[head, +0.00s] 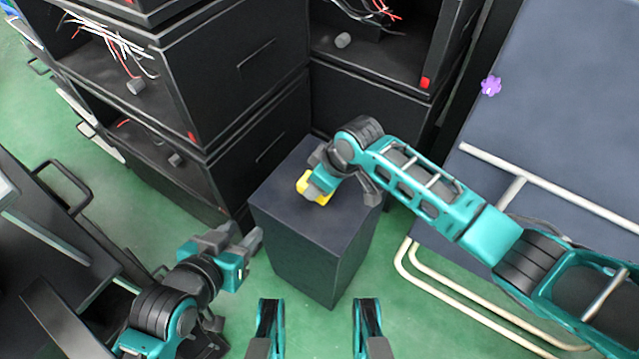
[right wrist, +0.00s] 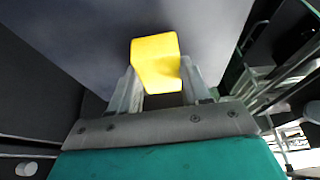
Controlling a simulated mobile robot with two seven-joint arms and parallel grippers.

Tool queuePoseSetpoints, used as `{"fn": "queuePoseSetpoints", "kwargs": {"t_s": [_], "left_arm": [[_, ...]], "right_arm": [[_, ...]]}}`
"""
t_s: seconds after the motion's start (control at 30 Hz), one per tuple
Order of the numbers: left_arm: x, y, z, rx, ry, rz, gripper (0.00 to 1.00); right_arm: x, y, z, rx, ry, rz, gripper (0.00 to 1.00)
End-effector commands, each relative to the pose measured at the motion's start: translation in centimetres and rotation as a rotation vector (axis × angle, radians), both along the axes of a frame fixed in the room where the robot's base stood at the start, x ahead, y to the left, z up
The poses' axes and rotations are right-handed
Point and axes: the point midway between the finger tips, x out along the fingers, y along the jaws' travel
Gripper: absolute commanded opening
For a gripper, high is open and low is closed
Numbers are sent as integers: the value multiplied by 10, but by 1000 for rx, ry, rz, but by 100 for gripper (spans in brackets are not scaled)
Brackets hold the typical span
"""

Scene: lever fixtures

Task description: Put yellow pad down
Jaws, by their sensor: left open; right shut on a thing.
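The yellow pad (head: 314,188) is at the top of the dark pedestal (head: 290,213), partly hidden by my right gripper (head: 322,180). In the right wrist view the yellow pad (right wrist: 158,62) sits between the fingertips of my right gripper (right wrist: 165,88), which is shut on it. The dark flat top of the pedestal lies just beyond the pad in that view. I cannot tell whether the pad touches it. My left gripper (head: 246,243) is open and empty, to the lower left of the pedestal, above the green floor.
Black cabinets (head: 240,60) with open shelves and loose wires stand behind and left of the pedestal. A dark blue panel (head: 570,90) with a purple knob (head: 491,86) and pale rails is at the right.

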Motion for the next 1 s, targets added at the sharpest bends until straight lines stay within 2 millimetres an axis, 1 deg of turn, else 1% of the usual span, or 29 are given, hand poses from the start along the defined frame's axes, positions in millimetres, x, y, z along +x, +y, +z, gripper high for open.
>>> {"fn": "queuePoseSetpoints", "kwargs": {"t_s": [0.07, 0.27, 0.4, 0.43, 0.67, 0.7, 0.9, 1.0], "left_arm": [[0, 0, 0, 0, -1, 0, 43], [1, 0, 1, 0, -4, 0, 43], [1, 0, 0, -1, -5, 0, 43], [1, 0, 0, -1, -5, 0, 43], [1, 1, 1, 1, -6, 1, 43], [1, 1, 1, 2, -7, 2, 43], [2, 2, 0, 3, -7, 2, 43], [2, 2, -3, 3, -7, 2, 43]], "right_arm": [[0, 0, -5, 1, -2, 0, 23], [0, 0, -4, 2, -2, 0, 23], [0, 0, -9, 2, -1, 0, 23], [0, 0, -8, 2, -1, 0, 49], [0, 0, -8, 2, -1, 0, 71], [0, 0, -8, 2, -1, 0, 72], [0, 0, -8, 2, -1, 0, 72], [1, 0, -9, 2, -2, 0, 72]]}}
